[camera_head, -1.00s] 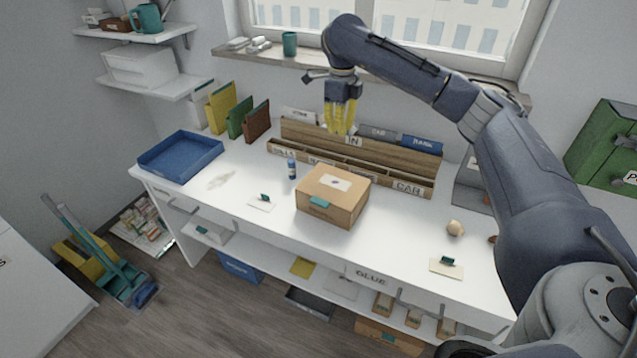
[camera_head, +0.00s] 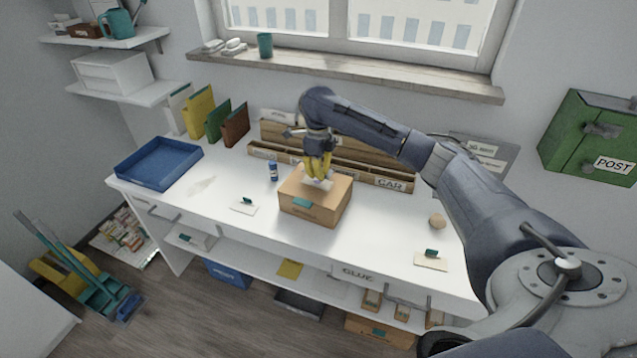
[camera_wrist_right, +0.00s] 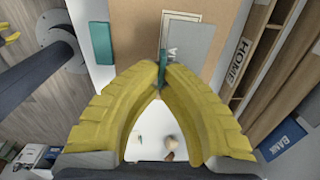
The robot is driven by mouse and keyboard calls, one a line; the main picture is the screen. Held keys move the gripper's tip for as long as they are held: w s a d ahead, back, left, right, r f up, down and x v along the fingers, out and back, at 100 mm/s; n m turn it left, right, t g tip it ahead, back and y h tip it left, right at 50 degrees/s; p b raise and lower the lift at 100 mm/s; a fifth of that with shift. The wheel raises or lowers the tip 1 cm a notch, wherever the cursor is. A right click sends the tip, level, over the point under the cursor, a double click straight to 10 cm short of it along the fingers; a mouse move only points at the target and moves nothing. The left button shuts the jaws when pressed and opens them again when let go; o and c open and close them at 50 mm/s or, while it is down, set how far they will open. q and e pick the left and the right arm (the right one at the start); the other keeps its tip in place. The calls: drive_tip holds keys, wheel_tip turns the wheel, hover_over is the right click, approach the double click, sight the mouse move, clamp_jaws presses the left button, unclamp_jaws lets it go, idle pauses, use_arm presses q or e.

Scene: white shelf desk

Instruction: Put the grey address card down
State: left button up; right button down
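My right gripper (camera_head: 318,178) has yellow fingers and is directly above the cardboard box (camera_head: 312,212) on the white desk. In the right wrist view its fingertips (camera_wrist_right: 162,72) close on a teal tab (camera_wrist_right: 163,56). The tab belongs to the grey address card (camera_wrist_right: 190,48), which is over the box top, partly covering a pale label (camera_wrist_right: 176,17). I cannot tell whether the card touches the box. In the head view the fingers partly hide this spot. My left gripper is not in view.
A wooden sorter (camera_head: 388,182) stands behind the box. Pale cards with teal tabs lie left (camera_head: 243,208) and right (camera_head: 431,262) of it. A glue bottle (camera_head: 272,171), a blue tray (camera_head: 150,171) and a round beige object (camera_head: 437,220) are also on the desk.

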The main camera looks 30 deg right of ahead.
sight(319, 188)
drive_tip(key=shift+f, duration=2)
drive_tip(key=shift+f, duration=0.1)
drive_tip(key=c, duration=1.6)
unclamp_jaws()
wheel_tip(319, 188, up, 12)
drive_tip(key=shift+a, duration=0.15)
drive_tip(key=shift+s, duration=0.1)
